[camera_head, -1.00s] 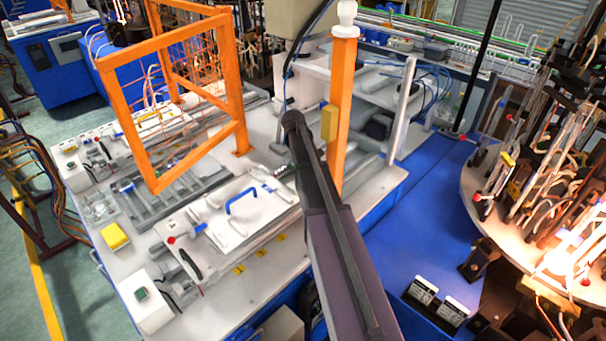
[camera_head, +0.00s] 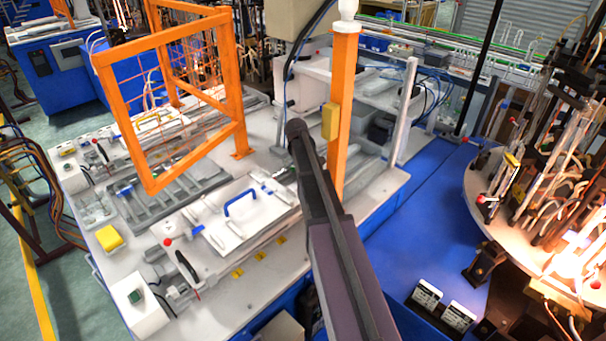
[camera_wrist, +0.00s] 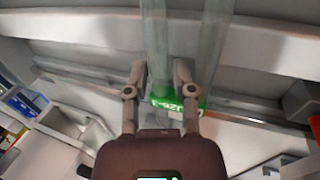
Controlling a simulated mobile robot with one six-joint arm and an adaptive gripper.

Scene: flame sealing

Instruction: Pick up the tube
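In the wrist view, my gripper (camera_wrist: 159,66) has its two fingers apart, with visible space between their tips. Long translucent glass (camera_wrist: 156,35) runs down from the top edge, passing between or behind the fingers. A second pale glassy strip (camera_wrist: 214,40) lies to its right, slanting behind the right finger. I cannot tell whether these are two tubes or two sides of one. No finger contact with the glass is clear. A green label with white marks (camera_wrist: 178,98) shows between the fingers, lower down. In the head view my arm hides the gripper, and no tube can be made out there.
An orange post (camera_head: 344,110) stands right beside my arm. An orange frame (camera_head: 102,115) rises over the white workbench (camera_head: 262,262). A round table with lit glassware (camera_head: 490,232) is at the right. The blue surface (camera_head: 420,235) between them is largely clear.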

